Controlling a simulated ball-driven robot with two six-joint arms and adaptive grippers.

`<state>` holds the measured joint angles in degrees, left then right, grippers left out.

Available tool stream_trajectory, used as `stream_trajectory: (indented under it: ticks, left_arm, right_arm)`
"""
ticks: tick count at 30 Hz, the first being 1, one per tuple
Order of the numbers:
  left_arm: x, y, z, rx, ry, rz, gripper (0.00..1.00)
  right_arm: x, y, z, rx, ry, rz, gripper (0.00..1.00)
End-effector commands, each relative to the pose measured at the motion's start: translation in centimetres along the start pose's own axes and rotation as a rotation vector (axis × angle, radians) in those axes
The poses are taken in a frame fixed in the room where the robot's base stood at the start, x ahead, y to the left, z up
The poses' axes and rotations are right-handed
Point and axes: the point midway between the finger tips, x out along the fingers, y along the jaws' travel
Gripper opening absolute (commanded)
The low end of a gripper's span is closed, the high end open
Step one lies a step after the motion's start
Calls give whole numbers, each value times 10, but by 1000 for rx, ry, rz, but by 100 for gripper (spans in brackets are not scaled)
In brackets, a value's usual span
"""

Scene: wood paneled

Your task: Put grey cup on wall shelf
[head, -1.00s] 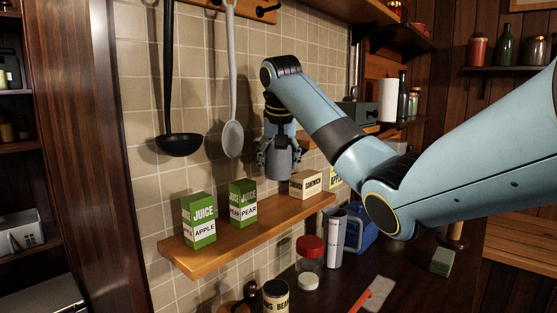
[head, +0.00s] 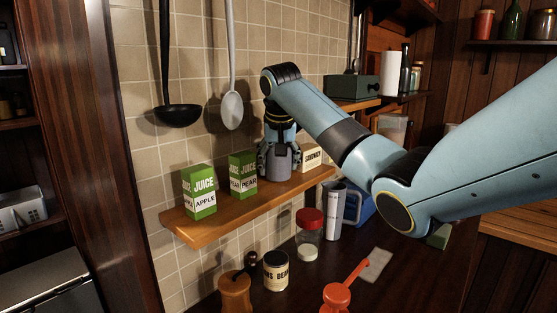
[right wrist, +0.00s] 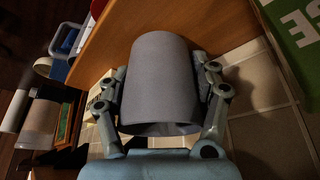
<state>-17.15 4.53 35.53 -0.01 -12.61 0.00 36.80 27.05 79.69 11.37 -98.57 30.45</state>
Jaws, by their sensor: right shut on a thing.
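The grey cup (head: 276,164) is at the wooden wall shelf (head: 243,205), between the pear juice carton and the sandwich box. My right gripper (head: 277,152) reaches down from above and is shut around the cup. In the right wrist view the grey cup (right wrist: 162,80) fills the space between the two fingers, with the wooden shelf (right wrist: 140,30) right behind it. The cup's base looks to be at the shelf surface, but I cannot tell whether it touches. My left gripper is not in view.
A pear juice carton (head: 243,174) and an apple juice carton (head: 199,192) stand left of the cup. A sandwich box (head: 311,157) stands to its right. A ladle (head: 178,115) and a white spoon (head: 232,108) hang above. A red-lidded jar (head: 309,235) stands on the counter below.

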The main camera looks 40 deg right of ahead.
Motion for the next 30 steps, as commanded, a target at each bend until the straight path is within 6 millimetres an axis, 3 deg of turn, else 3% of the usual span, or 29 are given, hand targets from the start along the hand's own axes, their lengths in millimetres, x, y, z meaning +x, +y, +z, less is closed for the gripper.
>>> stream_trajectory:
  ticks: [17,18,25,30]
  left_arm:
    - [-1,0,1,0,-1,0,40]
    - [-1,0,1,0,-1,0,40]
    - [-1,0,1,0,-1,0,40]
    - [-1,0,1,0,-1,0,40]
  right_arm:
    - [5,0,2,0,-1,0,30]
    - [5,0,2,0,0,0,64]
    - [5,0,2,0,0,0,94]
    - [5,0,2,0,0,0,94]
